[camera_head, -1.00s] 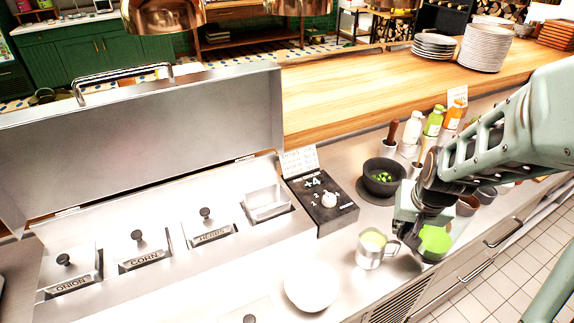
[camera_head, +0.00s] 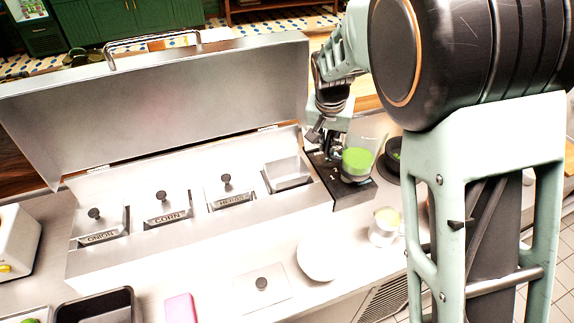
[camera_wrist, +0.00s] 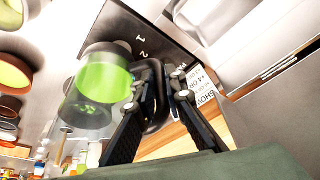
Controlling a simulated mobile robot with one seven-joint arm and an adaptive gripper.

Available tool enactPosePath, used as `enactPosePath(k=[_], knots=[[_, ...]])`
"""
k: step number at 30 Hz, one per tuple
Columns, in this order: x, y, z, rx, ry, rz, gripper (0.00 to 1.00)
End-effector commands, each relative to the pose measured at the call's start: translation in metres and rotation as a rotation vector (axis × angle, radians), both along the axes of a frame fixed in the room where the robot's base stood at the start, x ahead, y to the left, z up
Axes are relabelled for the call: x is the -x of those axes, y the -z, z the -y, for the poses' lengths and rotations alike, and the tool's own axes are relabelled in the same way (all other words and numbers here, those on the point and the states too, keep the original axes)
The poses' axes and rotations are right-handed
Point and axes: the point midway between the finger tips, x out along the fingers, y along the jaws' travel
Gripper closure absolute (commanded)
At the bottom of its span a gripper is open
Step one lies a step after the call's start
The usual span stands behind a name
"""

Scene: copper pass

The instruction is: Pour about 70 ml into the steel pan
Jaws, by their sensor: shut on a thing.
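A clear jug with green liquid (camera_head: 357,161) is at the dark numbered block (camera_head: 352,195); I cannot tell whether it touches it. In the wrist view the jug (camera_wrist: 103,82) is left of my fingers, its dark handle between them. My gripper (camera_head: 318,137) is shut on that handle; its fingers (camera_wrist: 165,100) show at the middle of the wrist view. The jug looks close to upright in the head view. An open, empty-looking rectangular steel pan (camera_head: 289,174) sits in the counter unit, left of the jug. A handled steel cup (camera_head: 384,226) with pale yellow content stands in front.
Lidded wells (camera_head: 163,205) marked onion, corn and herbs lie left of the pan, below a raised steel lid (camera_head: 160,110). A dark bowl (camera_head: 392,158) is right of the jug. A white round plate (camera_head: 318,258) lies in front. My arm covers the right side.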

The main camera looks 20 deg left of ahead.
Motion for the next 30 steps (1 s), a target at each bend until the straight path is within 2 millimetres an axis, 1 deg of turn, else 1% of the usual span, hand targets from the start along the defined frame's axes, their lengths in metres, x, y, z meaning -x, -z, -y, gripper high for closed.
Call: enactPosePath(k=[1,8,12,14,18,24,27,30], knots=[[0.000,-0.004,-0.020,0.001,-0.011,0.003,1.00],[0.008,-0.010,-0.093,0.004,-0.030,0.007,1.00],[0.019,-0.013,-0.137,0.005,-0.041,0.011,1.00],[0.025,-0.014,-0.155,0.005,-0.045,0.014,1.00],[0.042,-0.016,-0.197,0.005,-0.056,0.022,1.00],[0.070,-0.018,-0.250,0.003,-0.069,0.032,1.00],[0.083,-0.019,-0.269,0.002,-0.073,0.035,1.00],[0.092,-0.019,-0.283,0.001,-0.076,0.039,1.00]])
